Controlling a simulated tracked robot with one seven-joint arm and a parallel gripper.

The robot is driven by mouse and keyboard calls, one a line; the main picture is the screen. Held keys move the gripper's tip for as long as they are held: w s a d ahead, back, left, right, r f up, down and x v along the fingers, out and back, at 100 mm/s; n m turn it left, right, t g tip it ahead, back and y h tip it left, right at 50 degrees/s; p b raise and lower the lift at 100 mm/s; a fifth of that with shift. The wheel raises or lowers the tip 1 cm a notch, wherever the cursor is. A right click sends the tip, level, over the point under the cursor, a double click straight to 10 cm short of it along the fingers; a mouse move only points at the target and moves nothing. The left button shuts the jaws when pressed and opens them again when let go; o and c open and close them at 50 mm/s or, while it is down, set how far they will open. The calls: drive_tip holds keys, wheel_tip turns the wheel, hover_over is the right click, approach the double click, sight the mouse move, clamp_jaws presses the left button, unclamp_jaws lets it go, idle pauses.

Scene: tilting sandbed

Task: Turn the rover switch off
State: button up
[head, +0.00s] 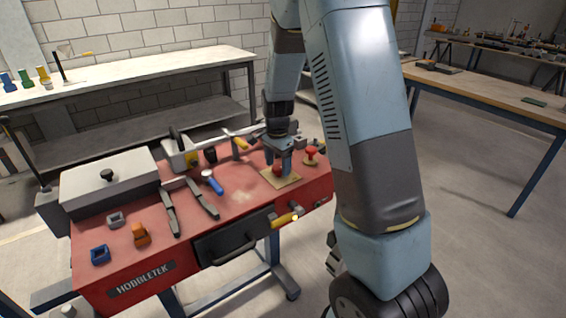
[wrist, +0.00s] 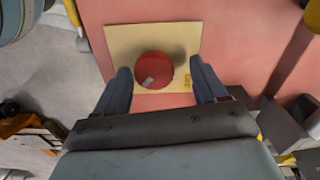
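A round red knob (wrist: 154,70) with a small pale mark stands on a square yellowish plate (wrist: 120,42) in the wrist view. The plate has small lettering at its lower right; I cannot read it, so I cannot tell if this is the rover switch. My gripper (wrist: 162,84) is open, its fingers on either side of the knob with gaps between. In the head view, my gripper (head: 279,166) points down over the yellowish plate (head: 293,180) near the right end of the red bench (head: 240,205), partly hiding the red knob.
A second red knob (head: 311,151) stands to the right of my gripper. A yellow-handled part (head: 284,220) sticks out from the bench front. Dark-handled tools (head: 203,198), a blue-handled tool (head: 212,182) and a grey lidded box (head: 108,183) are to the left.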

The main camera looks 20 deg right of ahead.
sight(278, 166)
wheel_tip(278, 166, up, 14)
drive_tip(key=shift+f, duration=0.15)
idle(0.6)
